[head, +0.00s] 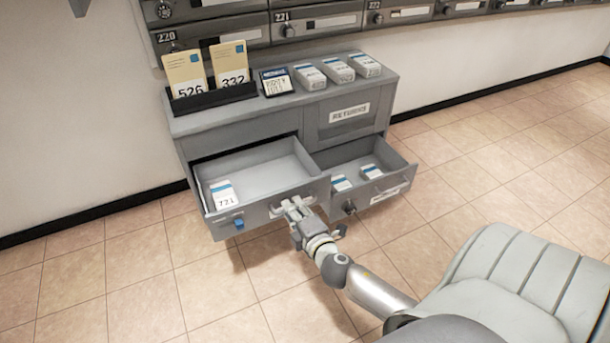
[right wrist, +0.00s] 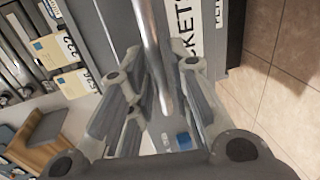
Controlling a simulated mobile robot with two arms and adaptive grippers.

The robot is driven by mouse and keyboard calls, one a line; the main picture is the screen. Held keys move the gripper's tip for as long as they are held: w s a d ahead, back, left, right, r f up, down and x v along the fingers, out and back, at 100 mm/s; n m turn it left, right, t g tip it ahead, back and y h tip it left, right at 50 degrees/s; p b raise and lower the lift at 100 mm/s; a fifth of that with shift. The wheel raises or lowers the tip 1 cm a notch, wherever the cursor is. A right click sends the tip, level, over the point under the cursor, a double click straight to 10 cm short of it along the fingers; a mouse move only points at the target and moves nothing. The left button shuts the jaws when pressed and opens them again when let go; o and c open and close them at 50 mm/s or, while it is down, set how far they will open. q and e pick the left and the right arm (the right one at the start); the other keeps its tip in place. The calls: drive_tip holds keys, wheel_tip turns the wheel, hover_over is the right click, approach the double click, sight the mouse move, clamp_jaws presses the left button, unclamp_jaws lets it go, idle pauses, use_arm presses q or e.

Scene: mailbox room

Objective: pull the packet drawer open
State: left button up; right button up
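The packet drawer (head: 263,207) is the left lower drawer of the grey cabinet. It stands well out, with its inside showing. One white and blue packet marked 721 (head: 223,195) lies at its front left. My right gripper (head: 297,206) is at the drawer's front, near its right end. In the right wrist view, the metal handle bar (right wrist: 152,45) runs between the fingers, which close in on it. Part of the label (right wrist: 187,28) shows behind, reading "CKETS". The exact finger contact is partly hidden. My left gripper is not in view.
The right lower drawer (head: 383,187) is also open, with packets inside. A returns door (head: 347,115) sits above it. The cabinet top (head: 250,108) holds cards in a black rack and several packets.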

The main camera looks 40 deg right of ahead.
drive_tip(key=v, duration=1)
drive_tip(key=shift+s, duration=0.4)
drive_tip(key=shift+a, duration=0.1)
